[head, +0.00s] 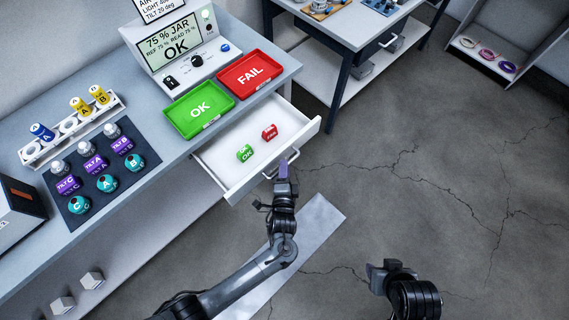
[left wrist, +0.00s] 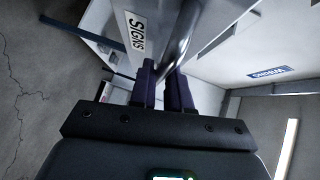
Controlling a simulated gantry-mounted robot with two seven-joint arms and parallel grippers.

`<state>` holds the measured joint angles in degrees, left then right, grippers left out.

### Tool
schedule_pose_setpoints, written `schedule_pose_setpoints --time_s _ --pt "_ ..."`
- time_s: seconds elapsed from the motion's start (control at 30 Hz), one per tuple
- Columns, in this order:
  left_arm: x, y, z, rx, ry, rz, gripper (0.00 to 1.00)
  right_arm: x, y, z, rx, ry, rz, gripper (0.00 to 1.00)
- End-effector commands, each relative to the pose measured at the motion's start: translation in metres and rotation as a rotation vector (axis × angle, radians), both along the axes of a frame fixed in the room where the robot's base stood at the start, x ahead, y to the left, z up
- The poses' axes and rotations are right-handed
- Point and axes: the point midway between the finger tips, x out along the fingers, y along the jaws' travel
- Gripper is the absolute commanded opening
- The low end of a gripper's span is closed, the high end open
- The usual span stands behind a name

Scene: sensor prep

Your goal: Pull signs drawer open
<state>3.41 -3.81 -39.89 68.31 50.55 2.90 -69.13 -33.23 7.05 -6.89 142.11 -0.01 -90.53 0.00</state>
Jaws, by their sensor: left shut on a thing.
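The signs drawer (head: 233,186) stands pulled out from under the bench in the head view. Its inside shows a green OK sign (head: 245,153) and a red FAIL sign (head: 269,132) lying on the bottom. My left gripper (head: 283,168) is at the drawer's front. In the left wrist view its two fingers (left wrist: 164,85) are shut on the metal drawer handle (left wrist: 182,40), beside the SIGNS label (left wrist: 136,34). My right gripper (head: 382,270) is over the floor at the lower right, away from the drawer; its fingers are not clear.
On the bench (head: 150,118) stand a green OK tray (head: 199,108), a red FAIL tray (head: 245,74), a test device (head: 172,45) and a dark mat (head: 103,190) with several jars. A second table (head: 345,24) stands at the back right. The floor right of the drawer is clear.

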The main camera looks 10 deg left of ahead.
Motion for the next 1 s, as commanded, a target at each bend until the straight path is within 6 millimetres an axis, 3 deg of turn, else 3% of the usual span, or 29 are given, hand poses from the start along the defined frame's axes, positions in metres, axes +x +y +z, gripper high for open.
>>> schedule_pose_setpoints --time_s 0.3,0.33,0.37,0.73,1.0 --pt "0.0 0.0 0.0 -0.001 -0.001 -0.001 0.0 0.0 0.001 0.0 0.005 0.001 -0.004 0.43" --pt "0.0 0.0 0.0 -0.001 -0.001 0.0 0.21 0.0 0.001 0.0 0.006 0.001 -0.004 0.43" --pt "0.0 0.0 0.0 -0.001 -0.001 0.0 0.23 0.0 0.001 0.0 0.007 0.001 -0.004 0.43" --pt "-0.004 -0.001 0.0 0.0 0.001 0.0 0.23 0.0 0.001 0.001 0.007 0.001 -0.004 0.43" --pt "-0.039 -0.008 0.006 -0.001 0.002 -0.001 0.23 0.0 0.001 0.01 0.003 0.0 -0.002 0.43"
